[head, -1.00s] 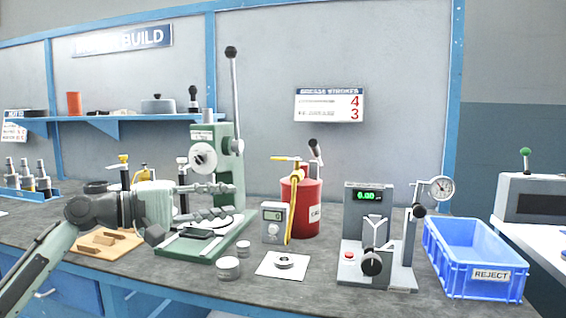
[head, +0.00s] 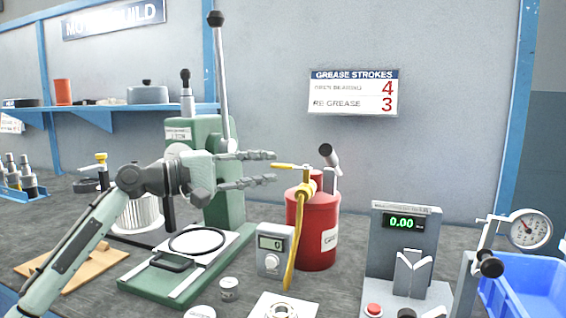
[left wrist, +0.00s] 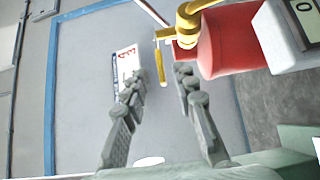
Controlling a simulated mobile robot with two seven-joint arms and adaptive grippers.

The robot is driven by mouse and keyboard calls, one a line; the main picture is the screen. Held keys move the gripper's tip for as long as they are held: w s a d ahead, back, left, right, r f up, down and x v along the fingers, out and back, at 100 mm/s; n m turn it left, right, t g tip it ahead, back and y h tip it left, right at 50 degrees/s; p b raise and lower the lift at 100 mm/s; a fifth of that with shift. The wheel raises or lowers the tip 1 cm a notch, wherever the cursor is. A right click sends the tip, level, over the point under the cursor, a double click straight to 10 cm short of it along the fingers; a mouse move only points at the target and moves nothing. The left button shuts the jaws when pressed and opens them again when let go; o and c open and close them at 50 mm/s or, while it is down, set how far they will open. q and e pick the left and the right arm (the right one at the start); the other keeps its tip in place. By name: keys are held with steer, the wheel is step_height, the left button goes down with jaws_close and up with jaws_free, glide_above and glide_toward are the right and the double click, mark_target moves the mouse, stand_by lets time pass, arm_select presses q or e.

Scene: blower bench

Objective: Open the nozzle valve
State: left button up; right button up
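The red grease canister (head: 312,232) stands upright on the bench and also shows in the left wrist view (left wrist: 225,42). The yellow nozzle valve lever (head: 285,166) sticks out to the left from the yellow fitting at its top, and a yellow hose (head: 295,245) hangs down the front. My left gripper (head: 274,168) is open and empty, its fingertips just left of the lever. In the left wrist view the lever (left wrist: 162,68) appears between the open fingertips, seemingly beyond them; contact cannot be told. My right gripper is not in view.
A green press (head: 222,195) stands behind and below my left gripper. A grey counter box (head: 274,250) is close to the canister's front left. A gauge fixture (head: 405,250) and blue bin (head: 535,285) stand to the right.

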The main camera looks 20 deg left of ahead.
mark_target(275, 167)
arm_select(q)
steer(key=shift+p+x, duration=0.3)
steer(key=shift+x, duration=1.95)
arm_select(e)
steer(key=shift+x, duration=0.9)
arm_select(q)
steer(key=shift+a+f, duration=0.1)
steer(key=shift+c, duration=0.5)
jaws_close()
